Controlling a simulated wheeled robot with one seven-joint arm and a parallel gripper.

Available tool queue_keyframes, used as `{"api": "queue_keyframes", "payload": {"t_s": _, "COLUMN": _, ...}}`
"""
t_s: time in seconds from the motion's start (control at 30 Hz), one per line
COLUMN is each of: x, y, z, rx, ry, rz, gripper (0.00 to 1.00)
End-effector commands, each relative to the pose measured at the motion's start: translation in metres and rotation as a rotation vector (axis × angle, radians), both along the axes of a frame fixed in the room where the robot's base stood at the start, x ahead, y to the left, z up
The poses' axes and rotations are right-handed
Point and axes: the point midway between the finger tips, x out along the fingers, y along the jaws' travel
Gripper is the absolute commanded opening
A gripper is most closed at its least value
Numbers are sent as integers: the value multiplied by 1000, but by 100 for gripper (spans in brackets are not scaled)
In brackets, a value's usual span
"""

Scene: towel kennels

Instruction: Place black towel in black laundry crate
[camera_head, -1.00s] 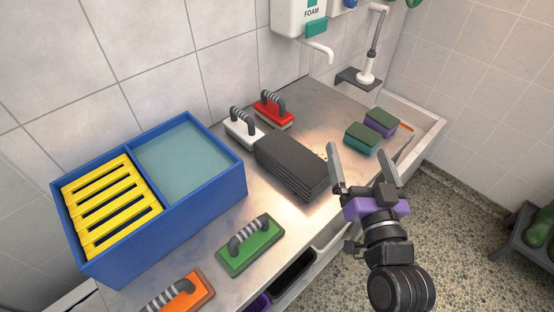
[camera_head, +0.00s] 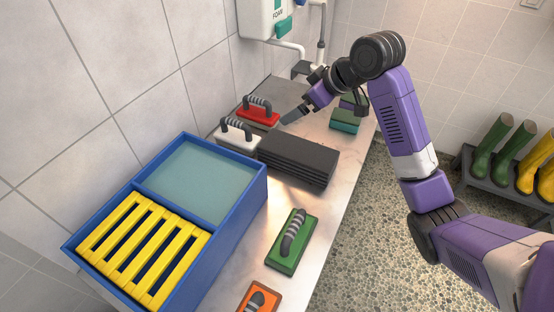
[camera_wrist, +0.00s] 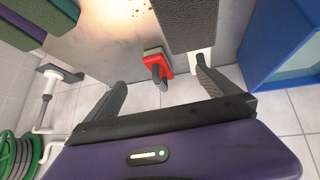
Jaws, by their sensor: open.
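The black towel (camera_head: 297,158) lies folded in flat layers on the metal counter. Its dark, textured surface also shows at the top of the wrist view (camera_wrist: 193,22). My gripper (camera_head: 288,117) is above the counter just beyond the towel, near the red-topped brush. In the wrist view my gripper (camera_wrist: 158,86) has its two fingers wide apart with nothing held between them. The towel lies beyond the fingertips, apart from them as far as I can tell. The black laundry crate does not show in the current views.
A red brush (camera_head: 258,115) and a white brush (camera_head: 238,135) stand by the wall beside the towel. A blue bin (camera_head: 232,215) with a yellow rack is left. A green brush (camera_head: 291,243) and an orange brush (camera_head: 262,299) lie nearer.

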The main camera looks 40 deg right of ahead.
Motion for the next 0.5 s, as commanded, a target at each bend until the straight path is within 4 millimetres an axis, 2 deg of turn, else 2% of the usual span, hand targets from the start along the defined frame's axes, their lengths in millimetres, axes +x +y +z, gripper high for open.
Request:
{"api": "queue_keyframes", "payload": {"t_s": 0.03, "x": -10, "y": 11, "z": -15, "rx": 7, "ry": 86, "rz": 37, "gripper": 100}}
{"api": "queue_keyframes", "payload": {"t_s": 0.1, "x": -26, "y": 25, "z": -32, "rx": 23, "ry": 185, "rz": 80, "gripper": 100}}
{"api": "queue_keyframes", "payload": {"t_s": 0.23, "x": -49, "y": 32, "z": -43, "rx": 31, "ry": 286, "rz": 127, "gripper": 100}}
{"api": "queue_keyframes", "payload": {"t_s": 0.33, "x": -55, "y": 32, "z": -48, "rx": 30, "ry": 316, "rz": 141, "gripper": 100}}
{"api": "queue_keyframes", "payload": {"t_s": 0.5, "x": -50, "y": 36, "z": -65, "rx": 28, "ry": 317, "rz": 146, "gripper": 100}}
